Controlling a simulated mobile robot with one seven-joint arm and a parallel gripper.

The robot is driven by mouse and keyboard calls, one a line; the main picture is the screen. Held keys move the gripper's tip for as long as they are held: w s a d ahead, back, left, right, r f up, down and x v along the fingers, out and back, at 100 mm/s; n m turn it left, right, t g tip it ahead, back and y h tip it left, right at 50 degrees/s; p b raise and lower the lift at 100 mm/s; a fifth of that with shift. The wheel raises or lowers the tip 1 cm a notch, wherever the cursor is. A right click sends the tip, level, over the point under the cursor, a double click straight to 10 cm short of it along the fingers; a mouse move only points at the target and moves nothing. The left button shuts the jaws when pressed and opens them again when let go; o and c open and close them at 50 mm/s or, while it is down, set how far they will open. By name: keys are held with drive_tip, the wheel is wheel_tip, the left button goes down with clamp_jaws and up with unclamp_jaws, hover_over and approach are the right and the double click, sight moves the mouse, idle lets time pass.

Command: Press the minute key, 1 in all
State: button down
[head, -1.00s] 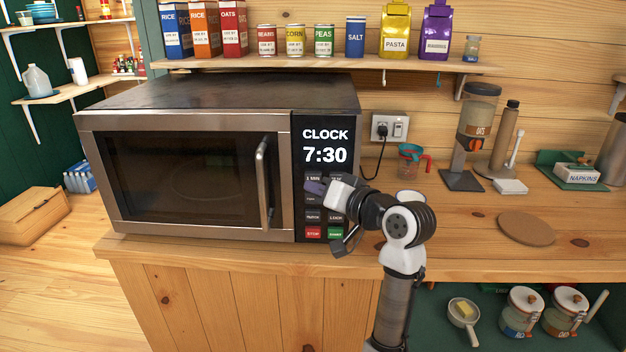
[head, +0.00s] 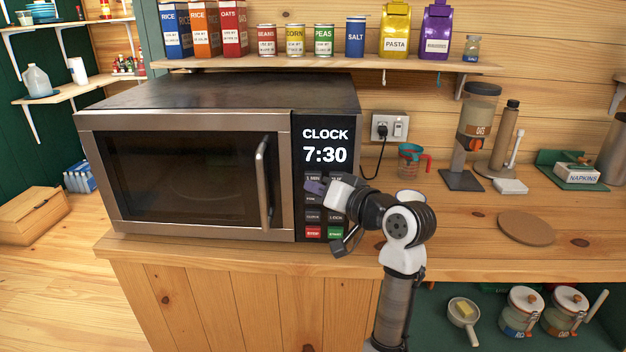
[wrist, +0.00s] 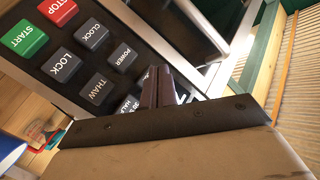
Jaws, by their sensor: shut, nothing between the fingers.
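The microwave (head: 185,103) stands on the counter, its display reading CLOCK 7:30. The minute key (head: 313,178) is at the top left of its keypad (head: 298,220), marked 1 MIN. My gripper (head: 314,186) is shut and empty, its purple-grey fingertips in front of the keypad's upper left, just below the key's label. In the wrist view my gripper's fingers (wrist: 158,84) reach the keypad beside the POWER key (wrist: 122,55) and cover most of the minute key. I cannot tell whether the tips touch it.
The THAW key (wrist: 92,91), CLOCK key (wrist: 92,35) and a partly hidden key (wrist: 128,106) lie close by. The door handle (head: 263,182) sticks out left of the keypad. A mug (head: 410,197) stands behind my arm. A shelf (head: 330,64) hangs above.

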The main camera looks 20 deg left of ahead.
drive_tip(key=shift+w, duration=0.15)
idle(0.7)
drive_tip(key=shift+w+a, duration=0.15)
drive_tip(key=shift+w, duration=0.1)
drive_tip(key=shift+w+a+p, duration=0.1)
drive_tip(key=shift+w+p, duration=0.2)
drive_tip(key=shift+w, duration=0.05)
idle(0.5)
drive_tip(key=shift+s, duration=0.15)
idle(0.3)
drive_tip(key=shift+s+d, duration=0.25)
drive_tip(key=shift+s, duration=0.35)
drive_tip(key=s, duration=0.1)
drive_tip(key=s+d, duration=0.1)
drive_tip(key=s, duration=0.2)
drive_tip(key=shift+s+d+p, duration=0.25)
drive_tip(key=shift+s+p, duration=0.05)
drive_tip(key=shift+s, duration=0.1)
idle(0.5)
